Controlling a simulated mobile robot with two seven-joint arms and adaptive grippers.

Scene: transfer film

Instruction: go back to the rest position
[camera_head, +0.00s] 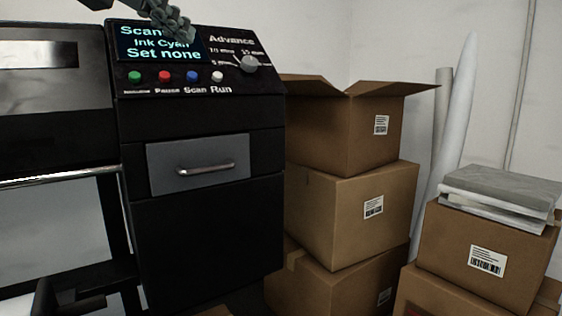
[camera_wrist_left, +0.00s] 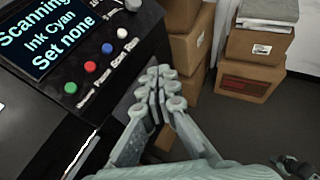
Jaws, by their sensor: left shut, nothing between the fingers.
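My left gripper (camera_head: 181,24) hangs at the top of the head view, in front of the upper part of a black machine's screen (camera_head: 135,52). In the left wrist view my left gripper (camera_wrist_left: 160,92) has its fingers together with nothing between them. It is apart from the coloured buttons in that view. The screen (camera_wrist_left: 42,36) reads "Scanning", "Ink Cyan", "Set none".
The machine has a green button (camera_head: 134,77), red, blue and white buttons, a grey knob (camera_head: 249,64) and a closed drawer (camera_head: 199,164). Stacked cardboard boxes (camera_head: 335,215) stand to its right. Papers (camera_head: 500,188) lie on another box. Tall rolls (camera_head: 452,125) lean against the wall.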

